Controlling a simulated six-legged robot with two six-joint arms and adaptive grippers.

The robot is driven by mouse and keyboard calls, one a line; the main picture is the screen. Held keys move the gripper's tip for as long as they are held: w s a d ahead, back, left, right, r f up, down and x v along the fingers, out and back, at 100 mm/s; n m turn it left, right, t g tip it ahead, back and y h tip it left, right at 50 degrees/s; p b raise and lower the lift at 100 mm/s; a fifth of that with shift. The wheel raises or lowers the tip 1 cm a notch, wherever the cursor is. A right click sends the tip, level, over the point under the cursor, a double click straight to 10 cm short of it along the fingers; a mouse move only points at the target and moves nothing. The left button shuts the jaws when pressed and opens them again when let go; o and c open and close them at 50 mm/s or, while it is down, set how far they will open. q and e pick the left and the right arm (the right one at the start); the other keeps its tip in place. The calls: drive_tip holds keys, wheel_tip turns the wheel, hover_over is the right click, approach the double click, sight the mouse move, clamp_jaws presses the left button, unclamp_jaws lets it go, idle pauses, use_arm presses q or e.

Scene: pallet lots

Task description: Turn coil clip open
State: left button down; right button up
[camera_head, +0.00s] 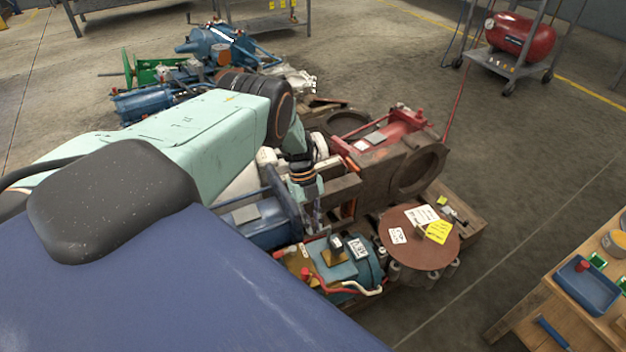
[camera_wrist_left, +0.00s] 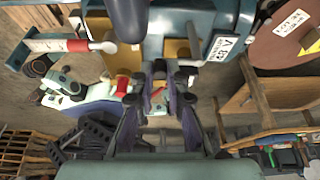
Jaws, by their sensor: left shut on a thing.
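A teal motor-like unit (camera_head: 350,272) with brass parts, red and white pipes and a white tag lies at the pallet's front. In the left wrist view the teal unit (camera_wrist_left: 200,22) fills the top, its tag on the right. My left gripper (camera_head: 315,222) reaches down from above to the back edge of this unit. In the left wrist view its two dark fingers (camera_wrist_left: 162,72) are close together at the unit's edge, shut on a small part that I take to be the coil clip. The clip is mostly hidden by the fingertips. My right gripper is not in view.
A round brown disc (camera_head: 415,250) with labels lies right of the unit. A rusty block (camera_head: 385,170) with red parts stands close behind my gripper. A workbench (camera_head: 560,308) with a blue tray is at lower right. The floor between is clear.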

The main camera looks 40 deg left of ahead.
use_arm(q)
drive_tip(key=c, duration=1.3)
unclamp_jaws()
drive_tip(key=shift+c, duration=0.2)
